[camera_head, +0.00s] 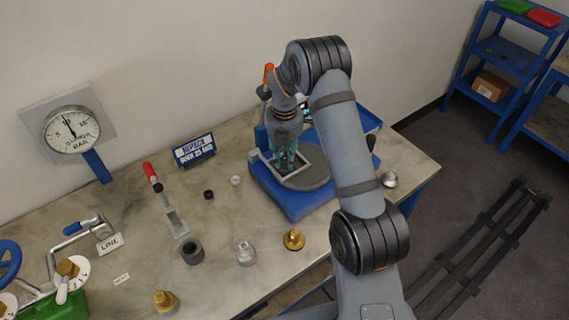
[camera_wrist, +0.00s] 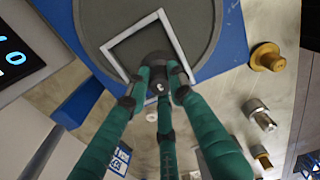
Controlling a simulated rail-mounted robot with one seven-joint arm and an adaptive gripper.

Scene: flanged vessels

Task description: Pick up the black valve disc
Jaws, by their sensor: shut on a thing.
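My gripper (camera_head: 287,165) with green fingers points down over the round grey plate (camera_head: 312,181) of the blue device. In the wrist view the fingertips (camera_wrist: 160,84) are shut around a small dark round piece, the black valve disc (camera_wrist: 156,60). The disc lies at the near corner of a light square frame (camera_wrist: 119,42) on the grey plate. The fingers cover part of the disc, and I cannot tell whether it touches the plate. In the head view the disc is hidden behind the fingers.
The blue device (camera_head: 290,205) stands on the bench (camera_head: 225,225). Nearby are a brass fitting (camera_head: 293,240), a steel fitting (camera_head: 246,254), a dark grey ring (camera_head: 191,252) and a small black ring (camera_head: 208,194).

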